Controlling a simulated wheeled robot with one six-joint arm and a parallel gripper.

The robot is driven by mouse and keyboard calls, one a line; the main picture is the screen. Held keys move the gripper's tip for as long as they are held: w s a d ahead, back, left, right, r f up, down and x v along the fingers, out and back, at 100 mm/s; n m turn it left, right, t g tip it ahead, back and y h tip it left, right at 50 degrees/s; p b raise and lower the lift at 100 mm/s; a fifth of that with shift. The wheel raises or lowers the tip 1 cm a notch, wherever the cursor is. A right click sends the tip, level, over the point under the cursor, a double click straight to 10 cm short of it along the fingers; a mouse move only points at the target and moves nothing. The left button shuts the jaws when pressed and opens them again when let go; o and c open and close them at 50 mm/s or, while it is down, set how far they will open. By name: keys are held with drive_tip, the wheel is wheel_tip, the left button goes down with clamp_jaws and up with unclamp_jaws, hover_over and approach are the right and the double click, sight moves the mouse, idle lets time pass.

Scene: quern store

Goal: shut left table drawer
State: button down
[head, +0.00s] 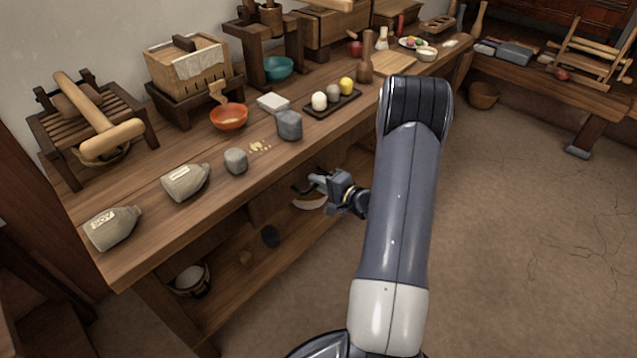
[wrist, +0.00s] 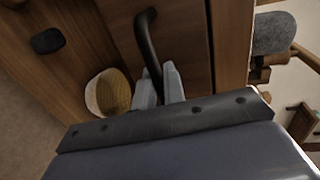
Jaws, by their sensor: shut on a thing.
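The wooden table (head: 200,222) runs along the wall in the head view. My gripper (head: 307,184) is at its front side, below the tabletop edge. In the wrist view my gripper (wrist: 160,88) is shut on a dark curved drawer handle (wrist: 147,38), with a pale finger on each side of it. The handle stands out from a brown wooden drawer front (wrist: 185,42). In the head view the drawer front is mostly in shadow under the tabletop, so I cannot tell how far the drawer stands out.
A lower shelf holds a bucket (head: 190,280) and a pale bowl (wrist: 108,92). The floor (head: 520,230) at right is clear.

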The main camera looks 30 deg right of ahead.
drive_tip(key=b+x, duration=0.2)
drive_tip(key=shift+w+r, duration=0.25)
drive_tip(key=shift+w, duration=0.1)
drive_tip(key=c, duration=1.6)
unclamp_jaws()
drive_tip(key=shift+w+a, duration=0.1)
drive_tip(key=shift+a, duration=0.05)
drive_tip(key=shift+c, duration=0.2)
drive_tip(key=p+v, duration=0.1)
drive_tip(key=v, duration=1)
drive_tip(key=shift+w+a+f, duration=0.1)
drive_tip(key=shift+w, duration=0.05)
